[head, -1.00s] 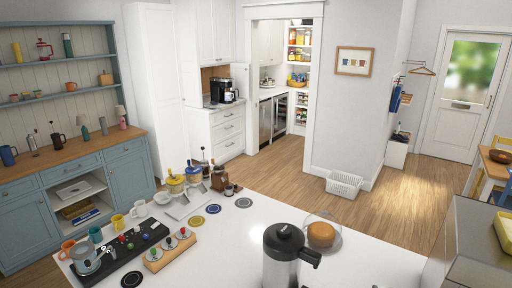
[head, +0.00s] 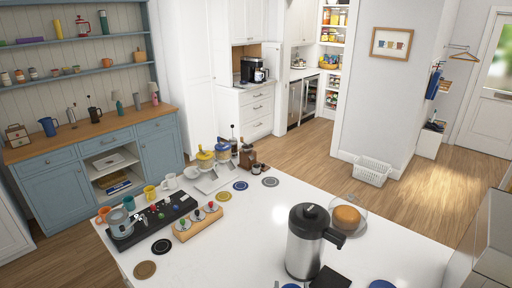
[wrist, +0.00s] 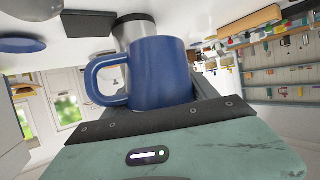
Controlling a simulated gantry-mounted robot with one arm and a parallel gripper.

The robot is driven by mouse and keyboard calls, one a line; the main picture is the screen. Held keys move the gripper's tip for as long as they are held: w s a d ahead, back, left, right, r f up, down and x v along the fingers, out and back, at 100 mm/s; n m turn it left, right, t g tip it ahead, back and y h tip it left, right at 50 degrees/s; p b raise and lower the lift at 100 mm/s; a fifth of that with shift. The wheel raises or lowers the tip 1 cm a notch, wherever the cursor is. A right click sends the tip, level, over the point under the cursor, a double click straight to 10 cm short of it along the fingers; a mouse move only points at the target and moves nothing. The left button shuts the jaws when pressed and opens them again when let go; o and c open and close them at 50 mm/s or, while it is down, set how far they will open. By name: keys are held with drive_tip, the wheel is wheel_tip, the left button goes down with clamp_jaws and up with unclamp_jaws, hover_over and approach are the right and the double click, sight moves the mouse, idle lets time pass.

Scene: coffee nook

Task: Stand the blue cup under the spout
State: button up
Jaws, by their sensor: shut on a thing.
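The blue cup (wrist: 160,75) fills the middle of the wrist view, its handle to the left. My gripper (wrist: 168,92) is shut on it; the cup hides most of the fingers. The wrist picture is upside down, with the white counter at the top. A steel dispenser (head: 304,250) with a black lid stands on the counter in the head view. A black part sticks out at its right; I cannot tell whether that is spout or handle. A steel cylinder (wrist: 135,30), apparently this dispenser, shows behind the cup.
A black mat (head: 330,279) lies beside the dispenser; a dark square (wrist: 88,22) shows in the wrist view. A blue disc (head: 382,285) lies at the front edge. A domed cake (head: 347,216) stands behind. The counter's middle (head: 240,235) is clear.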

drive_tip(key=s+a+f+n+y, duration=0.15)
drive_tip(key=s+a, duration=0.25)
drive_tip(key=a, duration=0.7)
wheel_tip(320, 180, up, 12)
drive_tip(key=p, duration=1.3)
drive_tip(key=s+f, duration=0.3)
drive_tip(key=s, duration=0.7)
drive_tip(key=shift+s+d+f, duration=0.15)
drive_tip(key=shift+d+f, duration=0.1)
drive_tip(key=shift+d, duration=0.05)
drive_tip(key=shift+d+m+h, duration=0.1)
drive_tip(key=shift+m+h, duration=0.15)
